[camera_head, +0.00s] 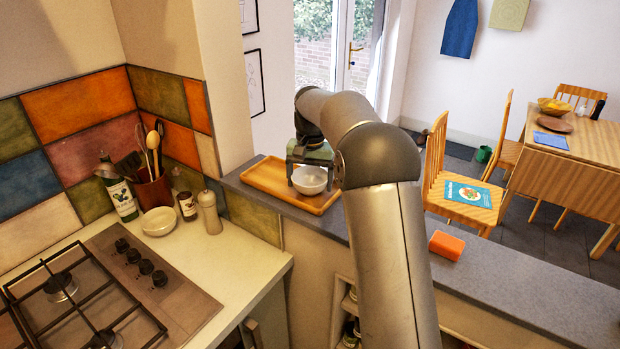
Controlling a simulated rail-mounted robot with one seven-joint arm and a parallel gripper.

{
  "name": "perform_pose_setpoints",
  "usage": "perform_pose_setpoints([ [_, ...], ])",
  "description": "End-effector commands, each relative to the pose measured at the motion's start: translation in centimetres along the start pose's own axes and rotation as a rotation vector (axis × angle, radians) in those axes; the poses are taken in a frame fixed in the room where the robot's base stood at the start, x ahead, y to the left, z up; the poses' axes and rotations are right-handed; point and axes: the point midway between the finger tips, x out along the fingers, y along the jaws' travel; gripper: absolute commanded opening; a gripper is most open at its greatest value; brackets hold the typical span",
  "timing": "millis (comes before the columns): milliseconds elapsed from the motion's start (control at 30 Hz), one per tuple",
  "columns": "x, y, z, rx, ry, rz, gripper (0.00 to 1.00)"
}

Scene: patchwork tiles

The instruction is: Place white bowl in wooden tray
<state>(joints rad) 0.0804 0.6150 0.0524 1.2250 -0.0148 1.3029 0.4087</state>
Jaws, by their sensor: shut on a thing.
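The white bowl (310,181) is at the right part of the wooden tray (262,178), over its floor. I cannot tell whether its base touches the tray. The tray lies on the grey ledge top, its left part empty. My gripper (309,165) points down just above the tray and is shut on the white bowl at its rim.
An orange block (446,245) sits on the ledge (530,293) right of my arm. A cream bowl (159,221), a pepper mill (209,212), a jar (187,206), a bottle (119,192) and a utensil pot (154,190) stand on the left counter beside the hob (110,285).

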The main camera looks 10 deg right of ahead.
Motion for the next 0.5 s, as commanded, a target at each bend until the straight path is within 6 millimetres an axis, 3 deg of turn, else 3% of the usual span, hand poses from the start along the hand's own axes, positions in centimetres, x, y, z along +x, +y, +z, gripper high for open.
perform_pose_setpoints([
  [267,0.40,0.02,-0.01,0.000,0.000,0.000,0.56],
  [300,0.34,0.03,-0.01,0.000,0.000,0.000,0.91],
  [333,0.33,0.03,-0.01,0.000,0.000,0.000,1.00],
  [500,0.32,0.03,0.00,0.000,0.000,0.000,1.00],
])
